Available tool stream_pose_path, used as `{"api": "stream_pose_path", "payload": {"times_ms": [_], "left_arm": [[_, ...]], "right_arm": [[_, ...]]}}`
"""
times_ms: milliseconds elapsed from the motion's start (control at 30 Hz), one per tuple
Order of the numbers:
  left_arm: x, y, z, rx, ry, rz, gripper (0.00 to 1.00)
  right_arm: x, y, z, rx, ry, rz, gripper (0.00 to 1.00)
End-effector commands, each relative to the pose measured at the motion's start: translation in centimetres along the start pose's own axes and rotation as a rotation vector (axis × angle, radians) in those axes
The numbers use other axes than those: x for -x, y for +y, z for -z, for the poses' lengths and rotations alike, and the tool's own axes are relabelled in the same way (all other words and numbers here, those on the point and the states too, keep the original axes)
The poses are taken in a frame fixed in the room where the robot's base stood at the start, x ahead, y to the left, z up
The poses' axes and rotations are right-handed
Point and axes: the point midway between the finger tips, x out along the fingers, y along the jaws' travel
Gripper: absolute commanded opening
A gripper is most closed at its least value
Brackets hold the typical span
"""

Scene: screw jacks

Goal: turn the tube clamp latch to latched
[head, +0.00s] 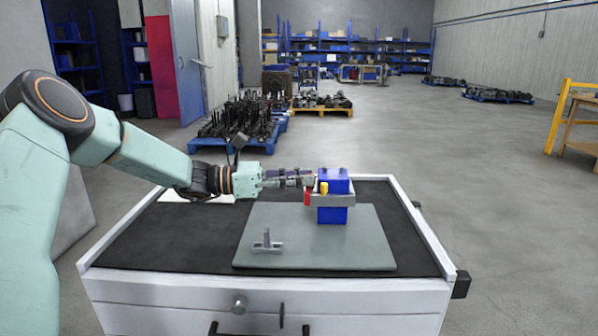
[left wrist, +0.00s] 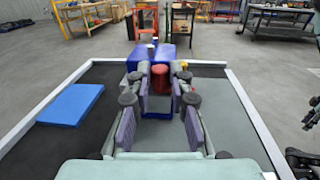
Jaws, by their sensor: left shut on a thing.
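The tube clamp (head: 345,200) is a grey band around an upright blue block (head: 335,181) on the grey-green mat (head: 315,253). A red handle (head: 307,197) is at the band's left end, and a small yellow post (head: 324,188) stands beside it. My left gripper (head: 305,181) reaches in from the left, level with the top of the clamp. In the left wrist view its fingers (left wrist: 161,88) are closed around the red handle (left wrist: 160,77), with the blue block (left wrist: 158,55) just behind. The fingers partly hide the clamp. My right gripper does not show clearly.
A small grey bracket (head: 267,243) lies on the mat's near left. The mat is on a black-topped cart with a raised white rim (head: 415,232). A blue flat pad (left wrist: 70,104) lies on the cart in the left wrist view. The mat's near right is clear.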

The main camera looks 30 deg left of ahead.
Motion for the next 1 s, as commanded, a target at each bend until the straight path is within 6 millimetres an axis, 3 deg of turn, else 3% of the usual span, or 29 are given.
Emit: {"api": "stream_pose_path", "payload": {"times_ms": [33,200,700,733,1000], "left_arm": [[0.1,-0.1,-0.6,0.004,-0.005,-0.031,0.0],[0.0,-0.2,-0.5,0.001,-0.005,-0.122,0.0],[0.0,-0.4,-0.2,-0.001,0.001,-0.169,0.0],[0.0,-0.4,-0.2,-0.001,0.0,-0.169,0.22],[0.0,-0.5,-0.1,0.0,0.002,-0.167,0.43]], "right_arm": [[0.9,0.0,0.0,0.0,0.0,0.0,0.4],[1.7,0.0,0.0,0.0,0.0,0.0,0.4],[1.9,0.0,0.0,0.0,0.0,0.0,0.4],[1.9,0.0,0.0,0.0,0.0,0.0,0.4],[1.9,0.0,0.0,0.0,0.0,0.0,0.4]]}}
